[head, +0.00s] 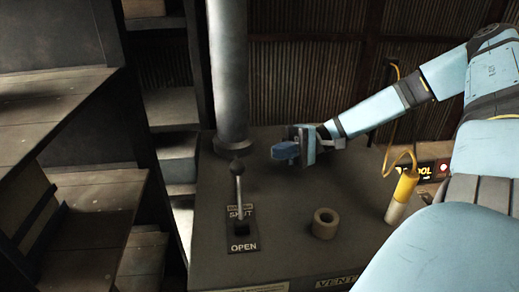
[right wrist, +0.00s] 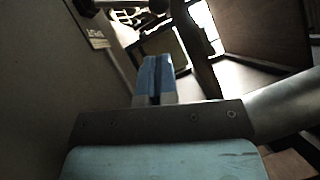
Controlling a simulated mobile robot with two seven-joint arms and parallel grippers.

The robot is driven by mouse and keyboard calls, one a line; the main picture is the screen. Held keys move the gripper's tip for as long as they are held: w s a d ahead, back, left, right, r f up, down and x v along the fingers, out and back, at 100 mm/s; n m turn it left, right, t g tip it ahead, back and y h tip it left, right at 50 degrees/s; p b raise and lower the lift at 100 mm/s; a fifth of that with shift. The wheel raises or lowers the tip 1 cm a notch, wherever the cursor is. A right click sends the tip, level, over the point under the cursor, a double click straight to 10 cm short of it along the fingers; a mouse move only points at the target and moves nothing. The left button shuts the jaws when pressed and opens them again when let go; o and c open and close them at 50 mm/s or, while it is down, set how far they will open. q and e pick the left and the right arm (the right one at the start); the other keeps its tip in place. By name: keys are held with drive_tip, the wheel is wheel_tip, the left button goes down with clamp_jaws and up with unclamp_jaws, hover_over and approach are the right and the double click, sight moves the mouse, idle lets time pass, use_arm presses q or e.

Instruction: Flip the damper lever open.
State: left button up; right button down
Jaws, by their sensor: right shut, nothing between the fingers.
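The damper lever (head: 238,190) rises from a dark plate (head: 255,240) on the grey console top. Its dark round knob is at the upper end, and the lever leans toward the SHUT label, away from the OPEN label at the front of the plate. My right gripper (head: 276,151) is shut and empty, above the console to the right of the knob and apart from it. Its blue fingers (right wrist: 154,78) also show pressed together in the right wrist view. My left gripper is not in view.
A thick grey pipe (head: 229,75) stands on the console behind the lever. Wooden shelves (head: 88,205) stand at the left.

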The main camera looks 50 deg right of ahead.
approach(239, 191)
drive_tip(key=w+a+r, duration=0.1)
drive_tip(key=w+r, duration=0.1)
drive_tip(key=w+a+r, duration=0.1)
drive_tip(key=w, duration=0.1)
drive_tip(key=shift+w+a+r+b, duration=0.1)
drive_tip(key=shift+a+r+b, duration=0.15)
drive_tip(key=shift+a+b, duration=0.15)
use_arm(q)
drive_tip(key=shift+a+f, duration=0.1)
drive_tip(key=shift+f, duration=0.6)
use_arm(e)
drive_tip(key=shift+w+a+r, duration=0.15)
drive_tip(key=shift+a+r, duration=0.05)
drive_tip(key=shift+a, duration=0.45)
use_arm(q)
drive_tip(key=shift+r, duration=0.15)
